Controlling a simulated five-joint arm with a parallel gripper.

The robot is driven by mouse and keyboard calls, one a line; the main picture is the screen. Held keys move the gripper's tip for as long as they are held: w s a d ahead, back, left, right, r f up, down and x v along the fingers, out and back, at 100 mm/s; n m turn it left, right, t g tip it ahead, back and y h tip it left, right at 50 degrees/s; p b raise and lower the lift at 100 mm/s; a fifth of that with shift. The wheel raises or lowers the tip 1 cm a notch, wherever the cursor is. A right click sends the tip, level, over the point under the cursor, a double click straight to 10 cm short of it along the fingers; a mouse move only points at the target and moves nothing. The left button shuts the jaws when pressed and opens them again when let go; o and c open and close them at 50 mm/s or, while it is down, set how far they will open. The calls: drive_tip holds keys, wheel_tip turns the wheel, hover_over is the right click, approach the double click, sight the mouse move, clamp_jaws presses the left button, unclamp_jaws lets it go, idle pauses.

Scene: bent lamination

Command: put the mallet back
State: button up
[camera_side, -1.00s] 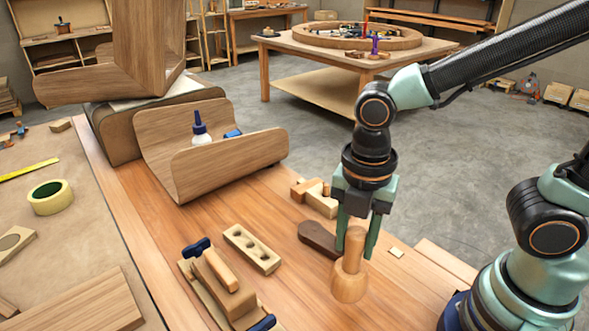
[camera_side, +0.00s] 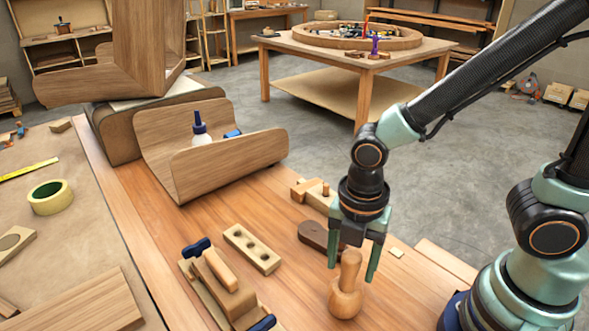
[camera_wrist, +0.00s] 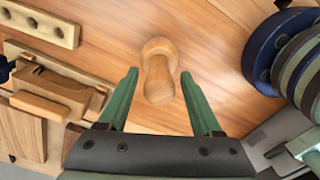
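The mallet (camera_side: 346,298) is pale turned wood with a round head and a short handle. It stands head down on the bench, handle up and leaning slightly right in the side view. My gripper (camera_side: 352,274) is open, with one finger on each side of the handle. In the wrist view the mallet (camera_wrist: 158,70) shows between the fingertips (camera_wrist: 158,75), with a gap on both sides. A dark brown rounded piece (camera_side: 314,235) lies just behind the mallet, partly hidden by my gripper.
A block with three holes (camera_side: 251,249) and a wooden plane-like tool with blue clamps (camera_side: 224,285) lie to the left. Bent wooden shells (camera_side: 230,160) stand behind, with a glue bottle (camera_side: 201,133). Wooden pieces (camera_side: 312,192) lie behind my gripper.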

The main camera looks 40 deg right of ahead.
drive_tip(key=shift+r, duration=0.1)
wheel_tip(320, 180, up, 12)
drive_tip(key=w+d+r+m+t, duration=0.1)
drive_tip(key=w+d+m+t, duration=0.1)
drive_tip(key=d+m, duration=0.4)
drive_tip(key=w+d+r+m+t, duration=0.1)
drive_tip(key=w+d+m+t, duration=0.2)
drive_tip(key=m, duration=1.3)
drive_tip(key=shift+w+d+r+m+t, duration=0.3)
drive_tip(key=shift+w+d, duration=0.15)
drive_tip(key=shift+d, duration=1.35)
